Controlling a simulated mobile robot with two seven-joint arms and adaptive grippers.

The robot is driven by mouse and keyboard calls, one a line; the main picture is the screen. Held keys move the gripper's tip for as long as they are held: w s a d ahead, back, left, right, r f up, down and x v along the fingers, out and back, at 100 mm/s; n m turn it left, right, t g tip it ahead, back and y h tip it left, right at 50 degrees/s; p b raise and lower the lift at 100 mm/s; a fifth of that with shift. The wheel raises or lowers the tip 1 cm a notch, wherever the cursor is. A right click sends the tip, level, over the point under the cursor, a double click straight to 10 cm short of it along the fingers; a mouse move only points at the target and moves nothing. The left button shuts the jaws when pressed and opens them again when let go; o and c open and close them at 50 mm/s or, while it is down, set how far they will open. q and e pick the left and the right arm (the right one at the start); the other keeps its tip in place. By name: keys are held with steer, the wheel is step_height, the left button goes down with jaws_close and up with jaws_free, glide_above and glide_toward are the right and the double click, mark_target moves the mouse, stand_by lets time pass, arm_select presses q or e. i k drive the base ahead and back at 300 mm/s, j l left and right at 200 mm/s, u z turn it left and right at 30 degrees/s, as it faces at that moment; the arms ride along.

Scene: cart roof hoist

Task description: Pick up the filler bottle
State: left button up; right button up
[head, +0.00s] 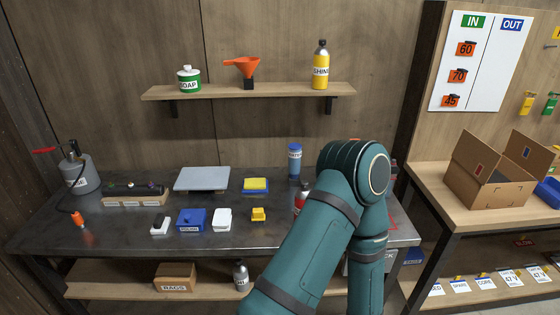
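No label that I can read says filler, so I cannot tell for sure which bottle is the filler bottle. A blue bottle (294,160) with a pale label stands upright at the back of the dark bench, just left of my arm. A red container (300,199) stands nearer, partly hidden behind my arm. A grey bottle (241,275) stands on the lower shelf. My teal arm covers the right part of the bench. Neither gripper shows in the head view.
The dark bench (120,229) holds a grey jug (82,176), a grey plate (202,178), a yellow sponge (255,184) and small blue, white and yellow items. A wall shelf (215,92) carries soap, a funnel and a shine bottle. An open cardboard box (487,188) stands at right.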

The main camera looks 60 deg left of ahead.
mark_target(295, 149)
steer(key=u, duration=1.7)
